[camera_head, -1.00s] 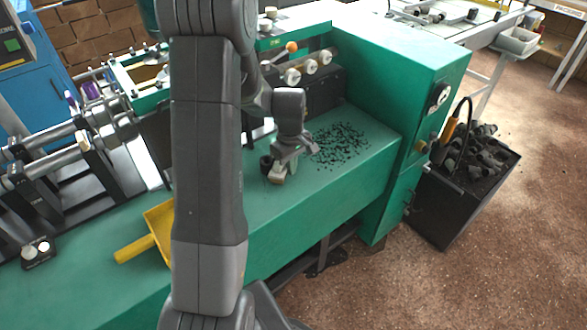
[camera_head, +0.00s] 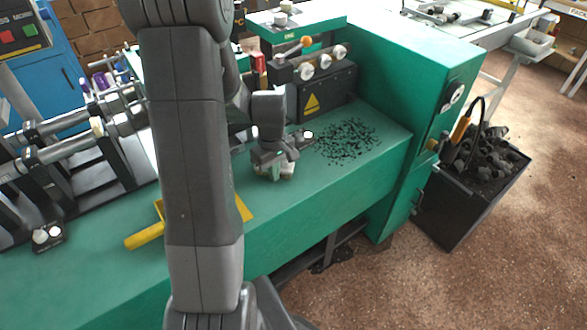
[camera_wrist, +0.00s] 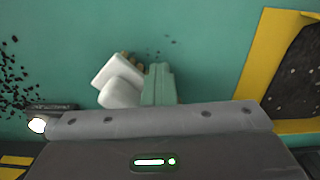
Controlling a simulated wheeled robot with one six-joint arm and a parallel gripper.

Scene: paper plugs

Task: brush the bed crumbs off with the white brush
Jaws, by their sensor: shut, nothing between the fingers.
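My gripper (camera_head: 272,174) is low over the green machine bed (camera_head: 330,185), left of the black crumbs (camera_head: 348,141). Its fingers (camera_wrist: 158,84) are shut with nothing between them. The white brush (camera_wrist: 118,84) shows in the wrist view just left of the fingers, with tan bristles at its far side. I cannot tell whether the fingers touch it. In the head view only a pale bit of the brush (camera_head: 288,170) shows beside the gripper. The crumbs lie spread at the left of the wrist view (camera_wrist: 12,80), with a few loose specks near the brush.
A yellow dustpan (camera_head: 145,238) lies on the bed at left, partly behind my arm; a yellow edge (camera_wrist: 258,70) shows at right in the wrist view. Rollers (camera_head: 70,140) stand at left. A green cabinet (camera_head: 425,110) bounds the bed at right, beside a black bin (camera_head: 460,205).

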